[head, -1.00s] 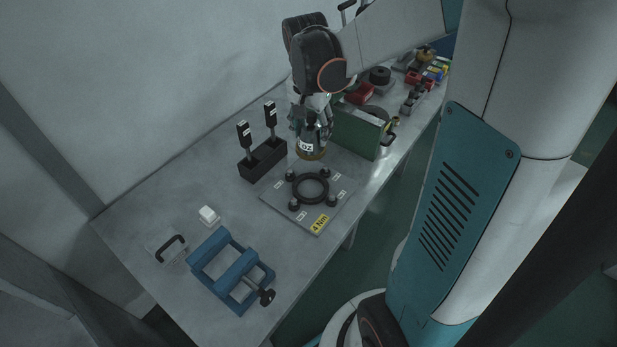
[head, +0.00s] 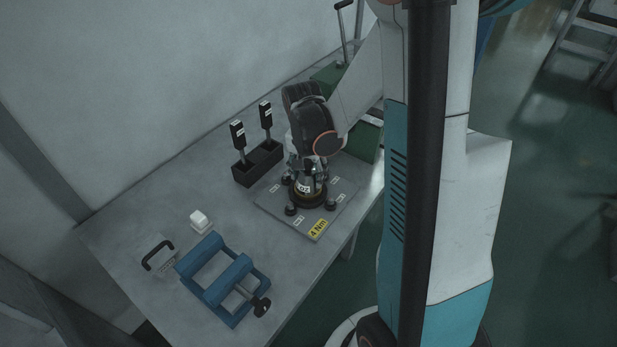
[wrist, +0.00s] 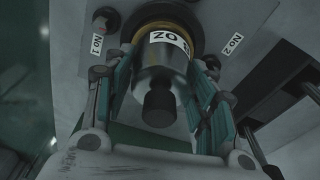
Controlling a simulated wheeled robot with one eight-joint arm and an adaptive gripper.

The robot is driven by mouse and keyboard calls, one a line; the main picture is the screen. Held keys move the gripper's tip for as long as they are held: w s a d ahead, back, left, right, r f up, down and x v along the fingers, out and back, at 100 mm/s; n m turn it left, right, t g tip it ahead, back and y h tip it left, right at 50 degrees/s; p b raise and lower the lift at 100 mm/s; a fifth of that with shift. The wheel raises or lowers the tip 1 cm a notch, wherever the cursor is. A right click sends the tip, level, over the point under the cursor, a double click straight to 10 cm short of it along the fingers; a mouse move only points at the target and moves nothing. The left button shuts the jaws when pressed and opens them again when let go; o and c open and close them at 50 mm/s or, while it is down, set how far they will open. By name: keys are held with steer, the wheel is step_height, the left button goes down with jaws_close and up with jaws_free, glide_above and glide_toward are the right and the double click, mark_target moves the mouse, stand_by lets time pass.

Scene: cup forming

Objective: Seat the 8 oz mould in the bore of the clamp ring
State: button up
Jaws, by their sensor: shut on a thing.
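The mould (wrist: 158,75) is a metal cylinder with a white OZ label, a brass-coloured band and a dark knob, seen in the wrist view. My gripper (wrist: 160,95) is shut on it, one finger on each side. In the head view my gripper (head: 305,178) holds the mould (head: 304,188) upright over the clamp ring (head: 309,203). The mould's lower end is at the ring's bore; how deep it sits is hidden. The ring is black, on a grey plate (head: 272,203) with several black knobs around it and a yellow 4 Nm label.
A black holder (head: 258,163) with two black-handled tools stands left of the plate. A blue vise (head: 225,280), a white block (head: 200,220) and a black handle (head: 158,252) are at the front left. A green box (head: 366,140) stands behind my gripper. Bare table lies between plate and vise.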

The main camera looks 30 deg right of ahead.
steer(key=shift+f, duration=0.6)
steer(key=o, duration=1.5)
steer(key=shift+f, duration=0.1)
steer(key=r+p, duration=0.1)
steer(key=r, duration=0.3)
steer(key=a+r+p, duration=0.1)
steer(key=r+p, duration=0.1)
steer(key=r, duration=0.2)
steer(key=r+p, duration=0.1)
steer(key=r, duration=0.3)
steer(key=shift+s+a+r, duration=0.1)
steer(key=shift+s+a, duration=0.05)
steer(key=shift+s, duration=0.25)
